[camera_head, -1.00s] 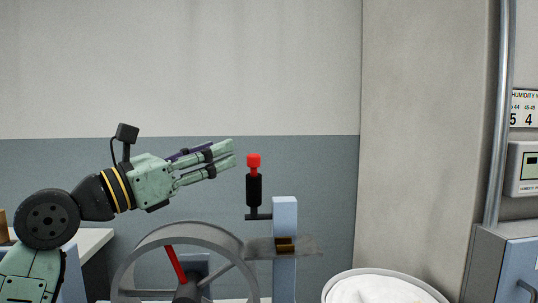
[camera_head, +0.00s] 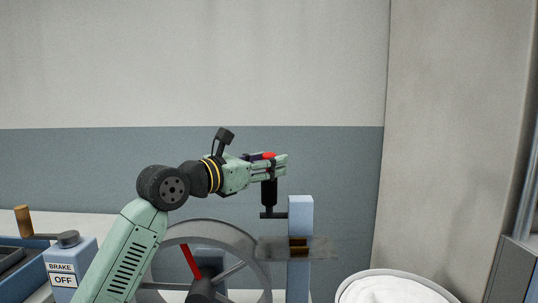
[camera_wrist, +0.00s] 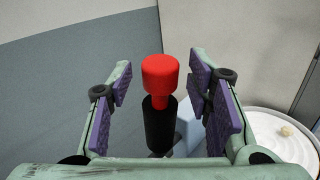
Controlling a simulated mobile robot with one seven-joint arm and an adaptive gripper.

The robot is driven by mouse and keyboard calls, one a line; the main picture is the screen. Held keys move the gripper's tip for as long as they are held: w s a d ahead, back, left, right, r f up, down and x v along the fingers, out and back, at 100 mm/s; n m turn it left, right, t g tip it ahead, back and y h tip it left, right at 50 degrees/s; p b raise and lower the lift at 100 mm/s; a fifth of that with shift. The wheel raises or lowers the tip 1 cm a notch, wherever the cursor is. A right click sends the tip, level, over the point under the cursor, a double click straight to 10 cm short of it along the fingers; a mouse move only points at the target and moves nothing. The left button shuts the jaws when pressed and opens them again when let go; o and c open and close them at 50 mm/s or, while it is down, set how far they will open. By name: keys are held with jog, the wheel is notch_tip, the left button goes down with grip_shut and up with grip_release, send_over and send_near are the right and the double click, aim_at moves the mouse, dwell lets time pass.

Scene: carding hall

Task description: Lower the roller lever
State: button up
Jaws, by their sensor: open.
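The roller lever (camera_head: 269,193) has a black grip and a red knob, and stands upright beside a light blue post (camera_head: 300,215). My gripper (camera_head: 276,165) is at the height of the red knob, and its fingers hide part of the knob in the head view. In the wrist view, my open gripper (camera_wrist: 165,105) has its purple-padded fingers on either side of the lever (camera_wrist: 160,120). The red knob (camera_wrist: 160,72) stands between them, with visible space on both sides. The lever's lower end is hidden in the wrist view.
A large grey wheel (camera_head: 215,228) with a red spoke stands below my arm. A brake box (camera_head: 70,268) marked OFF, with a wooden-handled crank, is at the left. A round white tub (camera_head: 390,290) stands at lower right. A pale pillar (camera_head: 455,130) rises behind it.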

jog(key=shift+w+d, duration=0.3)
grip_shut()
dwell(0.6)
